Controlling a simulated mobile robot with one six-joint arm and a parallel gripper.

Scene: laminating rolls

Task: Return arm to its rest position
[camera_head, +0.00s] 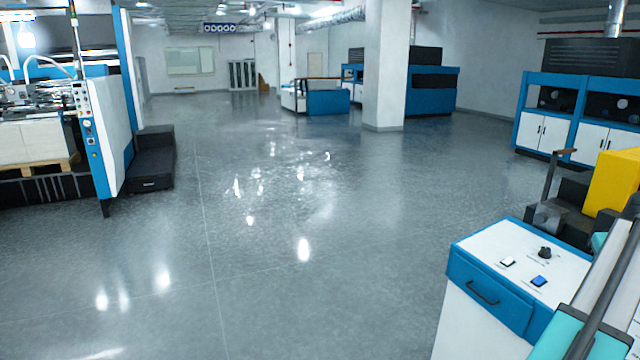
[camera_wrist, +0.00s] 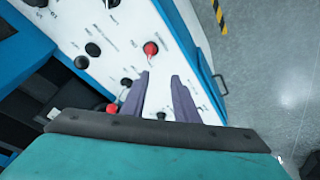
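My gripper (camera_wrist: 160,82) shows in the wrist view as two grey-purple fingers. The fingers stand apart with a gap between them, and nothing is held there. They are over a white control panel (camera_wrist: 112,62) with black knobs, a red knob (camera_wrist: 151,48) and another red button (camera_wrist: 111,108). I cannot tell whether the fingertips touch the panel. My gripper does not show in the head view.
In the head view a white and blue cabinet (camera_head: 520,262) with buttons stands at lower right, near a yellow block (camera_head: 612,182). A large machine (camera_head: 100,130) stands at left. A pillar (camera_head: 387,65) rises farther back. The grey floor (camera_head: 270,220) between is clear.

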